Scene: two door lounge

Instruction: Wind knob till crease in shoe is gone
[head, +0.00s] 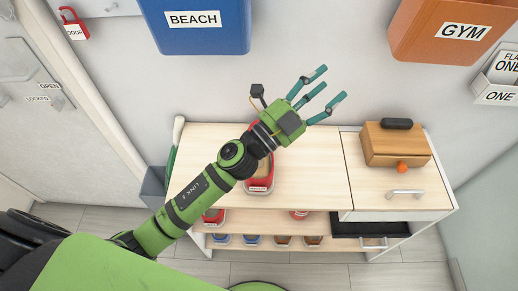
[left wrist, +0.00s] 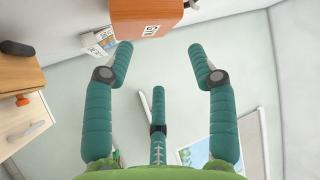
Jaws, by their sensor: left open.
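An orange knob (head: 402,167) sits on the front of a wooden box (head: 385,145) on the right part of the cabinet top. A dark rounded piece (head: 397,123) lies on the box; I cannot tell whether it is a shoe or a handle. No crease can be made out. The knob also shows at the left edge of the left wrist view (left wrist: 22,100). My left gripper (head: 328,84) is open and empty, raised above the cabinet, up and left of the box, and apart from it. My right gripper is not in view.
The light wood cabinet (head: 320,170) has a drawer with a metal handle (head: 405,193) and lower shelves with trays. A red object (head: 262,172) on top is partly hidden by my arm. A blue BEACH bin (head: 200,38) and orange GYM bin (head: 440,48) hang above.

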